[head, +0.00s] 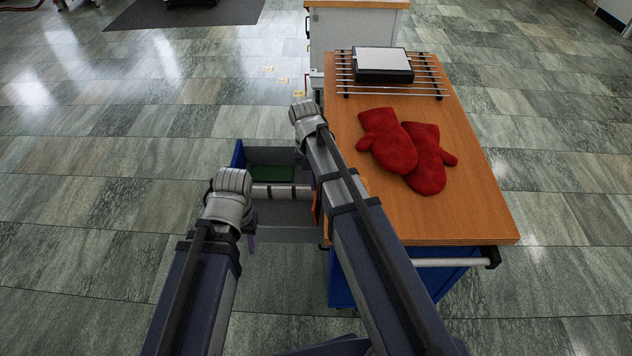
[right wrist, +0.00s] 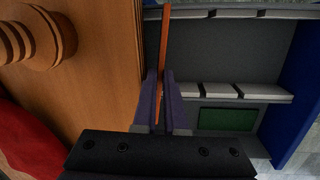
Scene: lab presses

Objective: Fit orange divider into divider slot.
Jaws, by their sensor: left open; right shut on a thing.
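The orange divider (right wrist: 164,42) is a thin upright plate between the purple fingers of my right gripper (right wrist: 162,78), which is shut on it. In the head view a sliver of the orange divider (head: 316,208) shows beside the table edge, at the right end of the open drawer (head: 284,236). A light slotted rail (right wrist: 268,94) crosses the drawer, with dark slots in it, to the right of the divider. I cannot tell whether the divider touches the rail or the drawer floor. My left gripper (head: 251,238) is open at the drawer's near left; its fingers are mostly hidden.
A green panel (head: 271,173) lies in the drawer. The blue drawer wall (right wrist: 298,85) bounds it. Red mitts (head: 407,152) lie on the wooden tabletop (head: 462,215), with a rack (head: 430,85) and a flat device (head: 382,62) behind. Floor left of the drawer is clear.

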